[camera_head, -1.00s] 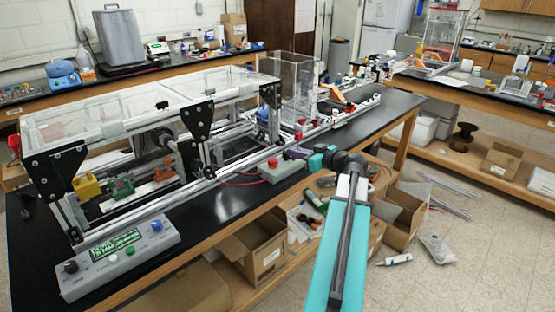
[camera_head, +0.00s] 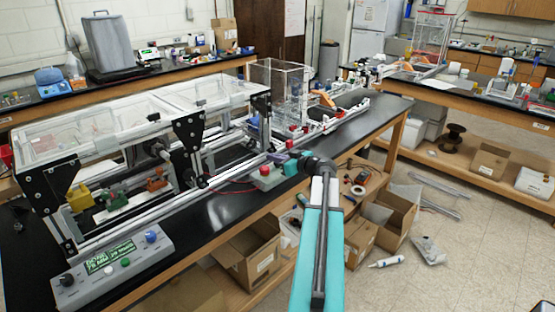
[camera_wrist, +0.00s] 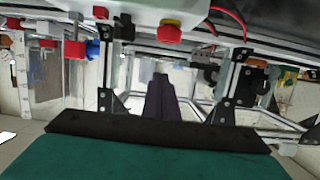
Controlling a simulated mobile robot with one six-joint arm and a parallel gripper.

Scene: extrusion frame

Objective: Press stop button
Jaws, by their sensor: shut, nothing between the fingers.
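The red stop button (camera_head: 265,170) sits on a small grey box (camera_head: 268,180) at the front edge of the black bench, beside the extrusion frame. In the wrist view, the red button (camera_wrist: 168,33) with a yellow collar hangs upside down at top centre, under the box. My gripper (camera_head: 277,158) has dark purple fingers. It is shut and empty, just above and right of the button in the head view. The wrist view shows the closed fingers (camera_wrist: 160,82) apart from the button in the picture; whether they touch it is not shown.
The aluminium frame (camera_head: 135,232) with clear covers fills the bench behind the box. A grey control panel (camera_head: 85,285) with coloured knobs stands at front left. A red cable (camera_head: 232,190) lies near the box. Open cardboard boxes (camera_head: 250,255) fill the shelf below.

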